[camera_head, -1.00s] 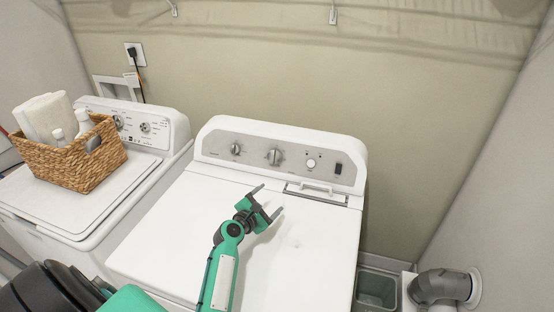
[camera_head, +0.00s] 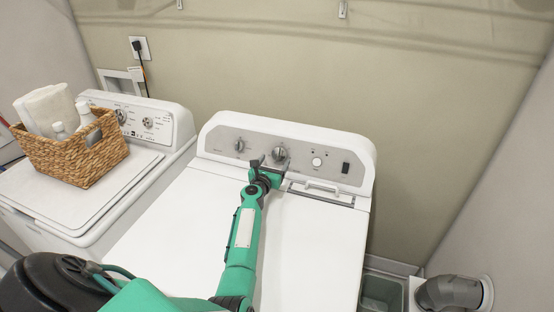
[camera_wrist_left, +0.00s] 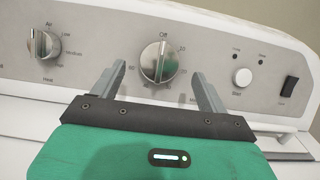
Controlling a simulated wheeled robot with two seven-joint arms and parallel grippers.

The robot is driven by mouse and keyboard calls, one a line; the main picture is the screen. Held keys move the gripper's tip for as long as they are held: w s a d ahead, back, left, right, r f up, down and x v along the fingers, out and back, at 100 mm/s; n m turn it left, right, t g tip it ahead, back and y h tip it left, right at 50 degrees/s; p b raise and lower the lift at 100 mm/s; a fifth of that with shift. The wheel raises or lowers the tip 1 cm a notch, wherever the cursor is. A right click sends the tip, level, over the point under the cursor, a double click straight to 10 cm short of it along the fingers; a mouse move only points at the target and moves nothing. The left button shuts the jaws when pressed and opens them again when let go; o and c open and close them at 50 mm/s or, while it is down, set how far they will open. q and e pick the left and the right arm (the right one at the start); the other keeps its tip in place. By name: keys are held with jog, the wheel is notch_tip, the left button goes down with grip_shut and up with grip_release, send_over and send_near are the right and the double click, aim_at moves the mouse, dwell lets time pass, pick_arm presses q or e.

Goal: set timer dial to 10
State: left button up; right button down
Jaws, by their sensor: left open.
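The timer dial (camera_head: 279,153) is a round silver knob in the middle of the dryer's control panel. In the left wrist view the timer dial (camera_wrist_left: 158,62) shows "Off" above it and numbers around it, and its ridge stands close to upright, near "Off". My left gripper (camera_head: 267,161) is open just in front of the panel. In the left wrist view the fingers of my left gripper (camera_wrist_left: 153,85) stand on either side of the dial's lower part, with gaps; I cannot tell whether they reach its depth. My right gripper is not in view.
A heat knob (camera_wrist_left: 43,45) sits left of the dial. A start button (camera_wrist_left: 242,77) and a black switch (camera_wrist_left: 288,88) sit to the right. The dryer's white top (camera_head: 310,240) is clear apart from my arm. A wicker basket (camera_head: 75,158) stands on the washer.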

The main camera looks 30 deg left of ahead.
aim_at(277, 156)
pick_arm(q)
jog(key=shift+b+x, duration=0.4)
jog(key=shift+x, duration=1.45)
jog(key=c, duration=1)
